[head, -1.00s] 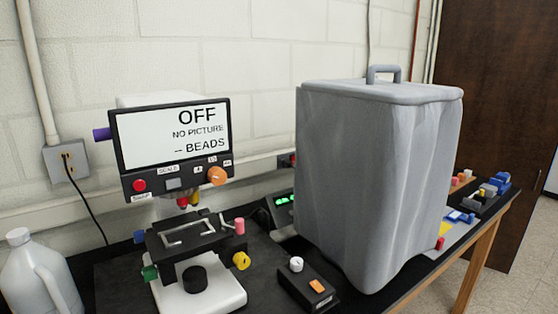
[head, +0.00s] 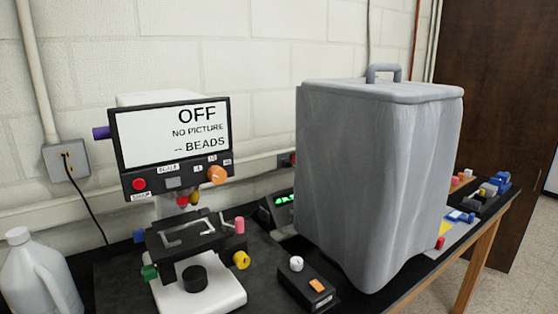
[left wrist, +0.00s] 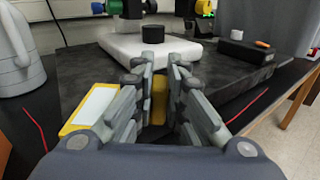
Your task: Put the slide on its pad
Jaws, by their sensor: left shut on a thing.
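In the left wrist view my left gripper (left wrist: 160,80) is shut on a narrow yellow piece (left wrist: 159,99), standing upright between the fingers. The fingers hide much of it, so I cannot tell whether it is the slide. A yellow-edged flat thing with a white top (left wrist: 92,108) lies to the left of the fingers, partly hidden by them. I cannot tell whether it is the pad. The microscope (head: 185,235) has a black stage, and its white base (left wrist: 130,46) is ahead of my fingers. No gripper shows in the head view.
The microscope screen (head: 172,135) reads OFF, NO PICTURE. A white jug (head: 35,275) stands at the left. A black control box (head: 308,288) and a tall grey covered bin (head: 375,180) stand right of the microscope. Small coloured parts (head: 485,190) lie at the table's far right.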

